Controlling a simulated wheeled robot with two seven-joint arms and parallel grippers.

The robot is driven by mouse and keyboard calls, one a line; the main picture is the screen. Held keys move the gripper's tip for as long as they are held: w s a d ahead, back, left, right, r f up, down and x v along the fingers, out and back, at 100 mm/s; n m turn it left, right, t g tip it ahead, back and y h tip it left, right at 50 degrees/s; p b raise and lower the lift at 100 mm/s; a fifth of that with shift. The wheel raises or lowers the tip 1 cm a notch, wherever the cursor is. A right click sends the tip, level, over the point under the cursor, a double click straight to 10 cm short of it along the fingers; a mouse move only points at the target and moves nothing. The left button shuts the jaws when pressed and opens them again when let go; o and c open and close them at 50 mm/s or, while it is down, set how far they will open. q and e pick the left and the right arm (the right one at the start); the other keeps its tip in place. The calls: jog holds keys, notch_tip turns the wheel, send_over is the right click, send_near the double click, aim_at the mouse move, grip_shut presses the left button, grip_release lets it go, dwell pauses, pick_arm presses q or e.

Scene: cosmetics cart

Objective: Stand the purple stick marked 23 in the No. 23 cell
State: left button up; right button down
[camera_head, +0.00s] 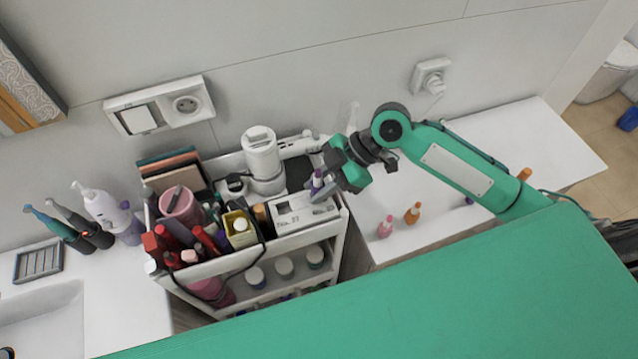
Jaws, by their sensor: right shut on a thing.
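The purple stick (317,181) is upright in my right gripper (327,182), at the right end of the cart's top. Its number is too small to read. My right gripper is shut on it, with the arm coming in from the right. Just below and left of the stick is a white box (290,218) with a printed label that seems to begin "No."; its number is hard to read. The stick's lower end is close to the box's top right corner. I cannot tell whether it is inside a cell or above it. My left gripper is not in view.
The white cart (212,267) is crowded with tubes and bottles on its left half. A white cylinder (262,160) stands behind the box.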

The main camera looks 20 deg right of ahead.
jog(key=shift+f+b, duration=0.3)
jog(key=shift+f, duration=0.25)
jog(key=c, duration=1.1)
grip_release()
jog(key=shift+d, duration=0.1)
jog(key=shift+d+r, duration=0.2)
jog(key=shift+d, duration=0.05)
jog(key=b+v, duration=0.4)
jog(key=v, duration=0.9)
jog(key=shift+r, duration=0.1)
